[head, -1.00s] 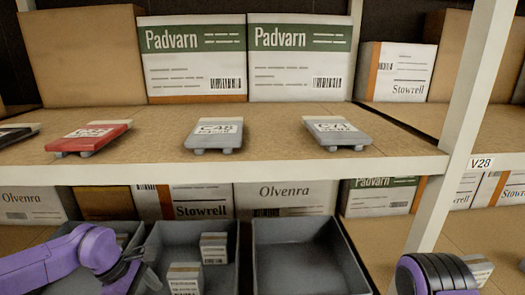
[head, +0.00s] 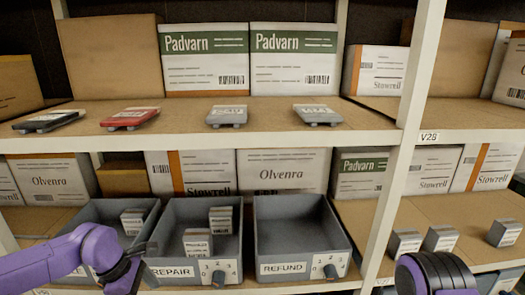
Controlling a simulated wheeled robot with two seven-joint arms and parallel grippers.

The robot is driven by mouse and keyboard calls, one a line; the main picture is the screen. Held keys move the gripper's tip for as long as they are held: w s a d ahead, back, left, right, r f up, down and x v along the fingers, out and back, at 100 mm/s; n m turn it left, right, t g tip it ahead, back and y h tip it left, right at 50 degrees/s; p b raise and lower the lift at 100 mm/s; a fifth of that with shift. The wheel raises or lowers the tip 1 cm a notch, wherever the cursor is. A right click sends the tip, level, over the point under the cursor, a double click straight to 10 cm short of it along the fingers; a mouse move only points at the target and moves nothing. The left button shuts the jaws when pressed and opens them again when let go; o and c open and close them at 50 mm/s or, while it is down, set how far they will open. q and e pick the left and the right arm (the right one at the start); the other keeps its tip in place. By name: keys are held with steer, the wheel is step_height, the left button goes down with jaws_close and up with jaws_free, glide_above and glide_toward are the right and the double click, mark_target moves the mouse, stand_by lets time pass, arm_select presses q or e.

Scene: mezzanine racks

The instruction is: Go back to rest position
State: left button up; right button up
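My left arm (head: 75,252) comes in from the lower left, and its dark gripper (head: 138,262) hangs in front of the left bins. The fingertips are too unclear to tell open from shut. My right arm (head: 430,275) shows only as a purple and black link at the lower right; its gripper is out of view. The REPAIR bin (head: 172,222) holds small labelled boxes (head: 222,220). The REFUND bin (head: 300,225) is empty. A third bin (head: 90,212) at the left holds a small box (head: 132,220) and is partly hidden by my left arm.
The upper shelf (head: 270,118) carries a red device (head: 130,118), a dark one (head: 48,121) and two grey ones (head: 227,116) (head: 318,114). A white upright (head: 395,180) stands right of the bins. Small boxes (head: 440,239) sit on the right lower shelf.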

arm_select(q)
steer(key=s+f+m+t+y+b, duration=0.1)
steer(key=s+f+y, duration=0.25)
steer(key=f, duration=0.55)
steer(key=s+f+m+t+y+b, duration=0.1)
steer(key=s+f+t+y, duration=0.15)
steer(key=f+y, duration=0.45)
steer(key=s+a+f+m+h+b, duration=0.1)
steer(key=s+f+m, duration=0.4)
steer(key=s, duration=0.5)
steer(key=s+a+f+m+h+b, duration=0.1)
steer(key=s+f+m+h, duration=0.1)
steer(key=s+f+m, duration=0.4)
steer(key=s+f+g, duration=0.1)
steer(key=s, duration=0.2)
steer(key=shift+s+a+f+b, duration=0.35)
steer(key=shift+s, duration=0.05)
arm_select(e)
steer(key=f, duration=0.4)
steer(key=shift+w+f, duration=0.3)
steer(key=shift+f, duration=0.1)
arm_select(q)
steer(key=shift+c, duration=0.3)
stand_by(0.7)
